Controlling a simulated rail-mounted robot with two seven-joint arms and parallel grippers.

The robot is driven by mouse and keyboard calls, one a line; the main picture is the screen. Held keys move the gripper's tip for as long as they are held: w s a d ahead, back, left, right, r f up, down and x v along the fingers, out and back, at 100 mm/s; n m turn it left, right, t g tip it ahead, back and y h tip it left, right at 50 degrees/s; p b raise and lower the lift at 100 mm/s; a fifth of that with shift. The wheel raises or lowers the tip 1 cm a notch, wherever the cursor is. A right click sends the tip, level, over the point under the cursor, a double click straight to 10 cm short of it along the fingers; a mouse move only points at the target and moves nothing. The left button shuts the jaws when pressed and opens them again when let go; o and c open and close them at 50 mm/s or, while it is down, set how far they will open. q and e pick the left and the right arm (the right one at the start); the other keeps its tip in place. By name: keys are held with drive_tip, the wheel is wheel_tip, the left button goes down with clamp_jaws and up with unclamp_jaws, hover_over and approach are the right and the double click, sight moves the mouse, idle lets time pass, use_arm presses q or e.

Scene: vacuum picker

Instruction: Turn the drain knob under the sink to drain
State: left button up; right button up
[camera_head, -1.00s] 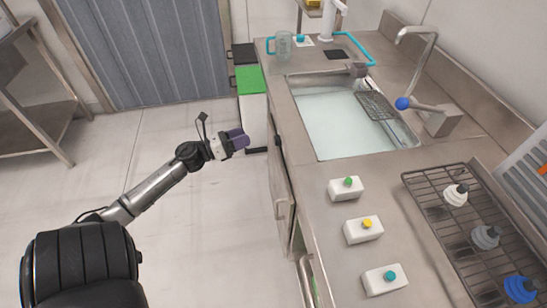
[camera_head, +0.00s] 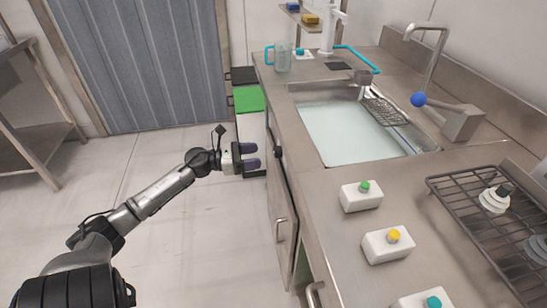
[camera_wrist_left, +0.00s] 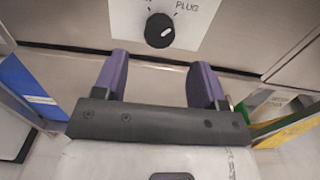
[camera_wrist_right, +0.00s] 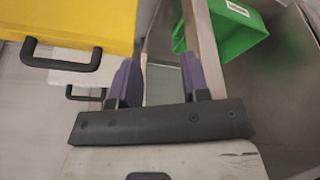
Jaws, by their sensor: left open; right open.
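The drain knob (camera_wrist_left: 159,31) is a round black dial with a white mark, on a white label plate (camera_wrist_left: 205,30) on the cabinet front. The word PLUG shows at the dial's upper right, and the mark points roughly that way. The rest of the label is cut off. The knob shows small in the head view (camera_head: 278,151). My left gripper (camera_wrist_left: 160,74) is open and empty, facing the knob, which lies beyond and between its fingertips. In the head view my left gripper (camera_head: 255,156) is left of the cabinet front. The sink (camera_head: 345,132) holds water. My right gripper (camera_wrist_right: 158,70) is open and empty.
A green-topped bin (camera_head: 249,99) and a black-topped bin (camera_head: 243,76) stand behind my left gripper. A yellow bin (camera_wrist_right: 85,25) with a black handle is near my right gripper, with a green container (camera_wrist_right: 238,32) opposite. Open floor (camera_head: 190,230) lies left of the counter.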

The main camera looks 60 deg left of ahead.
sight(274, 153)
use_arm(q)
drive_tip(key=shift+b+x, duration=1.1)
drive_tip(key=shift+x, duration=2.3)
